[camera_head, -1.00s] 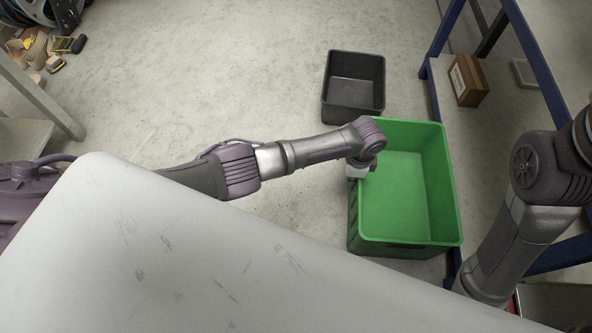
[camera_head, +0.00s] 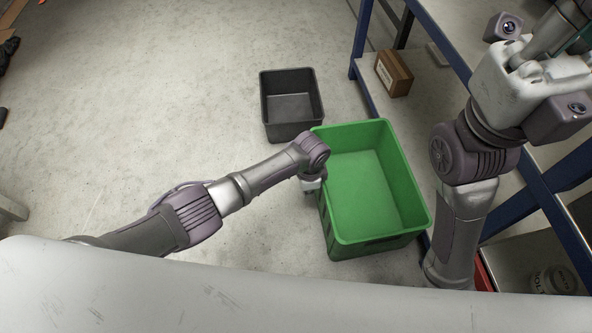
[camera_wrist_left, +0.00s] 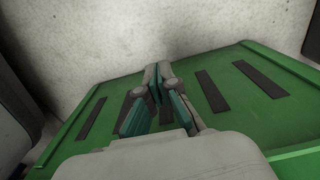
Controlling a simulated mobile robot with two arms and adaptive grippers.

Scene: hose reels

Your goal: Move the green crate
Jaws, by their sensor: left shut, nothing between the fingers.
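The green crate (camera_head: 375,195) stands on the floor right of centre in the head view, open at the top and empty. My left gripper (camera_head: 311,187) is at its left side, mostly hidden under my wrist. In the left wrist view, the fingers (camera_wrist_left: 158,78) with teal pads reach over the crate's green side (camera_wrist_left: 225,90), which has several dark slots. The fingertips are together with nothing between them. I cannot tell whether they touch the crate. My right gripper (camera_head: 578,42) is only partly in view at the upper right corner, above my right arm.
A black bin (camera_head: 290,132) stands just behind the crate, to its left. A blue-framed rack (camera_head: 357,45) with a cardboard box (camera_head: 393,74) on its shelf runs along the right.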

